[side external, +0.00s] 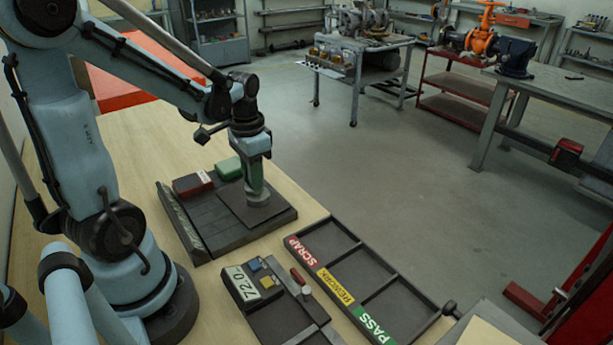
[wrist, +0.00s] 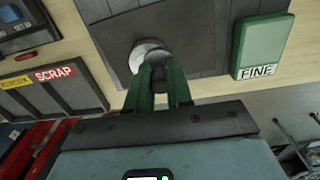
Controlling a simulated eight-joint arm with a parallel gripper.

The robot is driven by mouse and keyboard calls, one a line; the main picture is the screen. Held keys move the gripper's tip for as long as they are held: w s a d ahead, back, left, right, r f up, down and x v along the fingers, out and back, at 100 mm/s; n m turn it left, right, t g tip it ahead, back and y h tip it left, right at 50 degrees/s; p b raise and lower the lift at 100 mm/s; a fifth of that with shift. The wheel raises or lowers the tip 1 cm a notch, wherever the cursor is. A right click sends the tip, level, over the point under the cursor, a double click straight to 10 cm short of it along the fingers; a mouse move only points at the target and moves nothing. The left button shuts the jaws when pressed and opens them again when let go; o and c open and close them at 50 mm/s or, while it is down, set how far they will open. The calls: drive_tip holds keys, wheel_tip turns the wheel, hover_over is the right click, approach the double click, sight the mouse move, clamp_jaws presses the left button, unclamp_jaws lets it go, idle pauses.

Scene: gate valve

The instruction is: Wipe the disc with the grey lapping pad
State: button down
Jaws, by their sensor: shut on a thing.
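A round silvery disc (wrist: 148,52) shows just beyond my fingertips in the wrist view, partly hidden by them. In the side view it is a short grey round piece (side external: 258,199) under the fingers. My gripper (side external: 255,184) points straight down, and its green fingers (wrist: 159,78) are closed together on a small grey part at the disc. The disc is at the surface of a thin dark grey square pad (side external: 238,211), close to its middle. I cannot tell whether it presses on the pad. The pad lies flat on a dark base plate.
A red block (side external: 193,184) and a green block (side external: 229,168), labelled FINE in the wrist view (wrist: 263,45), lie beside the pad. A tray (side external: 345,262) marked SCRAP, REWORK and PASS looks empty. A gauge unit (side external: 249,284) reading 72.0 stands in front.

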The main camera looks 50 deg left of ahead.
drive_tip(key=shift+a+f, duration=0.15)
drive_tip(key=shift+a, duration=0.7)
drive_tip(key=shift+w+d, duration=0.2)
drive_tip(key=shift+d, duration=2.85)
wheel_tip(320, 180, up, 8)
drive_tip(key=shift+a, duration=0.15)
